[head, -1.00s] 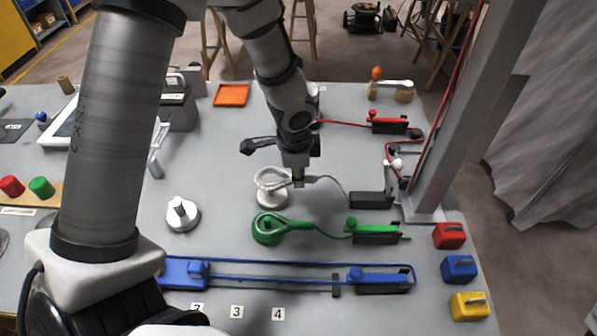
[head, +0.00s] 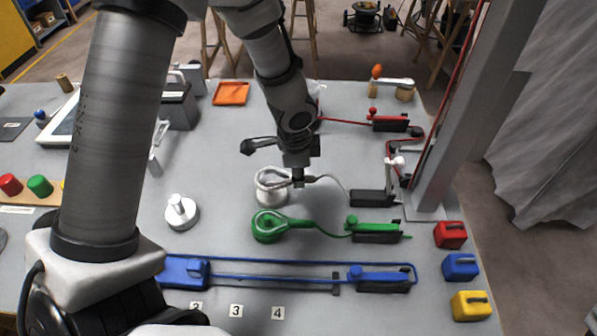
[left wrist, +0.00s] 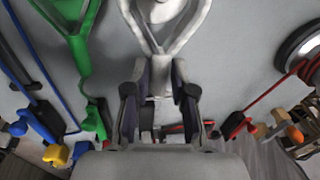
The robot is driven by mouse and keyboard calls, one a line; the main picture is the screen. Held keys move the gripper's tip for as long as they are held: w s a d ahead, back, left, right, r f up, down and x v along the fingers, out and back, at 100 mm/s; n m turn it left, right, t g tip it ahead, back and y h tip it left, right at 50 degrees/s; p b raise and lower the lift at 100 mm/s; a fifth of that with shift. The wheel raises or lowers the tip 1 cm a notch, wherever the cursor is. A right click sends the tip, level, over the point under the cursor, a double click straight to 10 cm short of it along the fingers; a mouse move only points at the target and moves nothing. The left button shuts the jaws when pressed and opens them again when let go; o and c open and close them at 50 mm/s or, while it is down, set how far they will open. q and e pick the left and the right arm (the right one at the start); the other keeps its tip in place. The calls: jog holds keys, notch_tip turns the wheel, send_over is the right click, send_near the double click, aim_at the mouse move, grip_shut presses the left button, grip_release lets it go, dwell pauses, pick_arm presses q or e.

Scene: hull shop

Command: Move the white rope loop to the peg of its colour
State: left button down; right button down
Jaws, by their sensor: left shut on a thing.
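The white rope loop (head: 259,182) is at the white peg (head: 272,199), left of centre on the bench. From above, the loop encircles the peg's top; I cannot tell how far down it sits. My left gripper (head: 299,184) is shut on the loop's neck, just right of the peg. In the left wrist view the fingers (left wrist: 159,92) pinch the white rope, and the loop (left wrist: 185,32) opens away from them around the peg's pale top (left wrist: 160,10). The rope's tail runs right to a black clamp (head: 371,198) with a raised white-knobbed lever (head: 396,162). My right gripper is not in view.
A green rope loop (head: 268,225) lies around its peg just in front, its green clamp (head: 376,231) at right. A blue rope (head: 300,264) runs along the front. A grey post (head: 465,120) stands at right.

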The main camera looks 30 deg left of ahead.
pick_arm(q)
jog(key=shift+f, duration=0.1)
jog(key=shift+f+b, duration=0.4)
jog(key=shift+b, duration=0.1)
jog(key=shift+f, duration=0.15)
dwell(0.4)
jog(key=shift+f+b, duration=0.35)
jog(key=shift+b, duration=0.1)
jog(key=shift+f+b, duration=0.8)
jog(key=shift+f, duration=0.05)
dwell(0.7)
jog(key=c, duration=0.5)
grip_release()
dwell(0.4)
